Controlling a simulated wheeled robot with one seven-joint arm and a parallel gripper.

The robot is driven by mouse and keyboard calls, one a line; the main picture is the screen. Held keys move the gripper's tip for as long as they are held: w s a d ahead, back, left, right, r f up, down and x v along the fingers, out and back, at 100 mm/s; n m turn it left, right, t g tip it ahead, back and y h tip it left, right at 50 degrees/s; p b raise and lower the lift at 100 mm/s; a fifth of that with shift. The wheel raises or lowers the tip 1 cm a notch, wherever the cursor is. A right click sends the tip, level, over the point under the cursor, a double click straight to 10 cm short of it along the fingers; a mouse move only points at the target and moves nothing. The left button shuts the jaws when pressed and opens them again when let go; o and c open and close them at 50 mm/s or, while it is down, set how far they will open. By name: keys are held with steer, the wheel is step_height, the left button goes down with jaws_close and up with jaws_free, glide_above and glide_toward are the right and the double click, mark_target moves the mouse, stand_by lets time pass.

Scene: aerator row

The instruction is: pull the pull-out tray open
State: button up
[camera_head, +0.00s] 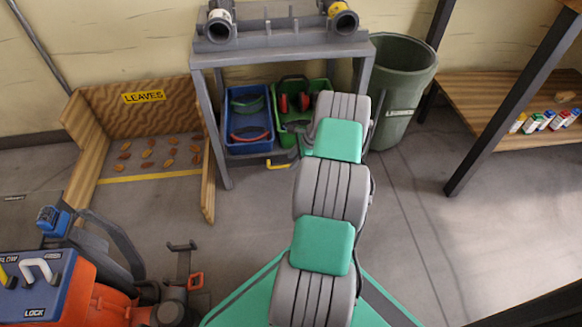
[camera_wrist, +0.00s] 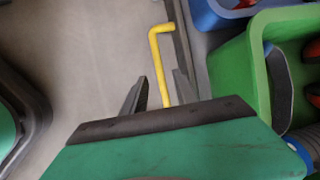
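The pull-out tray (camera_head: 250,158) sits low under the grey bench and carries a blue bin and a green bin. A yellow bent handle (camera_head: 280,165) sticks out at its front edge. In the wrist view the handle (camera_wrist: 158,48) runs down from its bent end toward my gripper (camera_wrist: 160,76). The gripper's two dark fingers are apart, with the yellow bar showing between them. I cannot tell whether either finger touches it. The tray's grey edge (camera_wrist: 183,50) runs beside the handle. In the head view my arm hides the gripper and part of the green bin.
The blue bin (camera_head: 249,140) and green bin (camera_head: 284,118) hold tools. A bench leg (camera_head: 215,135) stands left of the tray, and a green barrel (camera_head: 398,85) stands right. An orange machine (camera_head: 105,300) is at lower left. The floor before the bench is mostly clear.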

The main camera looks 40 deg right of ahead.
steer(key=x, duration=0.2)
steer(key=shift+w+a+f+b, duration=0.1)
steer(key=shift+w+f+b, duration=0.05)
steer(key=shift+f+b, duration=0.2)
steer(key=shift+r, duration=0.1)
jaws_close()
stand_by(0.9)
